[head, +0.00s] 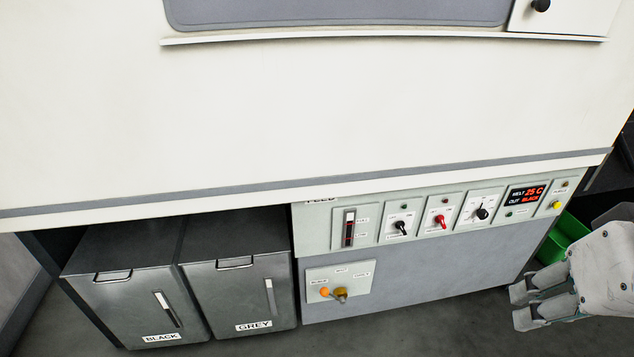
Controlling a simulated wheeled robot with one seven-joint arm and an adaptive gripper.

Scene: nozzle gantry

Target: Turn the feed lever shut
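The feed lever (325,292) sits on a small pale plate (358,275) low on the grey front of the machine. Its orange knob points left from a brass hub, toward the left one of three small labels. The labels are too small to read surely; the middle one sits above the hub. My gripper (519,306) is at the lower right edge of the picture, well to the right of the lever and apart from it. Its two fingers point left with a gap between them, and nothing shows in the gap.
Above the lever runs a control panel (375,241) with several switches, dials and a lit display (526,194). Two dark bins labelled BLACK (125,299) and GREY (236,284) stand left of it. A green container (566,238) shows behind my gripper. Floor in front looks clear.

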